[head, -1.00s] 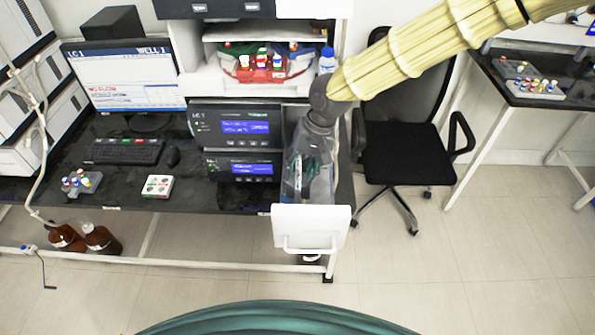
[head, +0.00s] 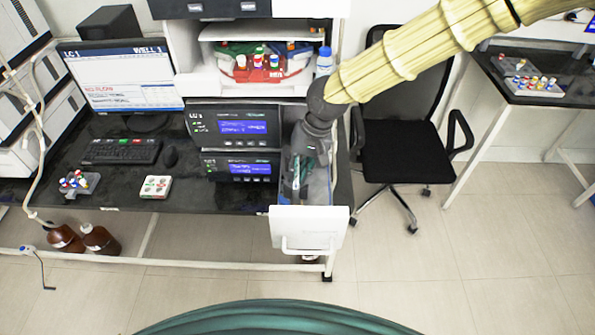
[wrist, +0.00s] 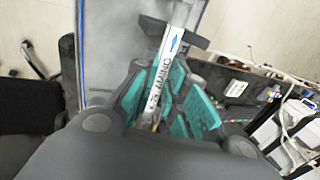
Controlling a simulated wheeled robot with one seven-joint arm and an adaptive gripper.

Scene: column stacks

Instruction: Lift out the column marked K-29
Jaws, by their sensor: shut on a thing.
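My gripper (wrist: 168,88) has its teal-padded fingers closed around a slim silver-white column (wrist: 164,68). The column's label reads AMINO with a blue arrow; the short code beside it is too small to read with certainty. The column runs lengthwise between the pads, and its far end meets a dark crosspiece. In the head view my gripper (head: 301,170) points down into the open column drawer (head: 309,228) with the white front, at the right end of the bench. The column is mostly hidden there by the gripper.
Instrument modules (head: 234,125) with blue screens stand directly left of the drawer. A red bottle tray (head: 267,75) is on the shelf above. An office chair (head: 405,150) stands close on the right. A vial rack (head: 77,184) and a small white box (head: 155,187) lie on the bench.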

